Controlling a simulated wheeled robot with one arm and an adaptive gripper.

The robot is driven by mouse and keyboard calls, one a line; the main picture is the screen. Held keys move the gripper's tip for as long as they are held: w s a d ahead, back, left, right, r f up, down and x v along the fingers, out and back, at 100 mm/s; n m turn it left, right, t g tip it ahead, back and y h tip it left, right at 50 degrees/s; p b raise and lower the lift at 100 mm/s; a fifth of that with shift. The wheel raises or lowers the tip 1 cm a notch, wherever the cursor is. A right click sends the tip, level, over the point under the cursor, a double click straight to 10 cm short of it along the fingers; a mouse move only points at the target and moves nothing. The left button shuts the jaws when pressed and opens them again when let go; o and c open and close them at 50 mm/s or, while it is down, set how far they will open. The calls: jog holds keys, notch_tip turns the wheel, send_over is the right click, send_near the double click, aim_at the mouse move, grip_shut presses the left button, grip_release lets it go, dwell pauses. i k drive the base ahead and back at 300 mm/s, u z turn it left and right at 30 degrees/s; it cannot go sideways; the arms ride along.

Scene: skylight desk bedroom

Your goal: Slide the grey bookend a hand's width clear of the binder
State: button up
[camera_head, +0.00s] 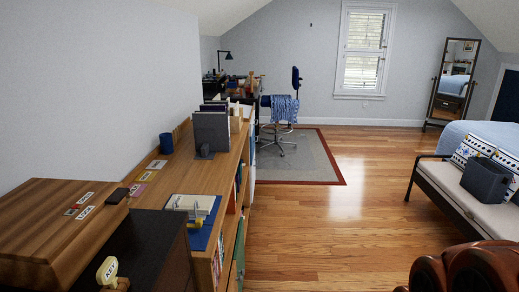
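A tall, flat grey panel (211,134) stands upright on the long wooden shelf top and faces me. It looks like the grey bookend, but I cannot tell it surely from a binder's cover. A small dark grey piece (205,152) sits at its foot, on my side. Upright binders or books (213,106) show just behind and above the panel, with pale and dark edges. Which one is the binder is too small to tell, and any gap between it and the panel is hidden. My gripper is not in view.
A blue mug (166,143) stands left of the panel, by the wall. Cards, a clipboard (190,207) on a blue folder and a wooden box (55,230) lie nearer me. Bare wood (185,176) shows before the panel. The floor (320,215) right of the shelf is open.

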aim_at(205, 138)
jog(key=i, duration=3.8)
jog(key=u, duration=4.15)
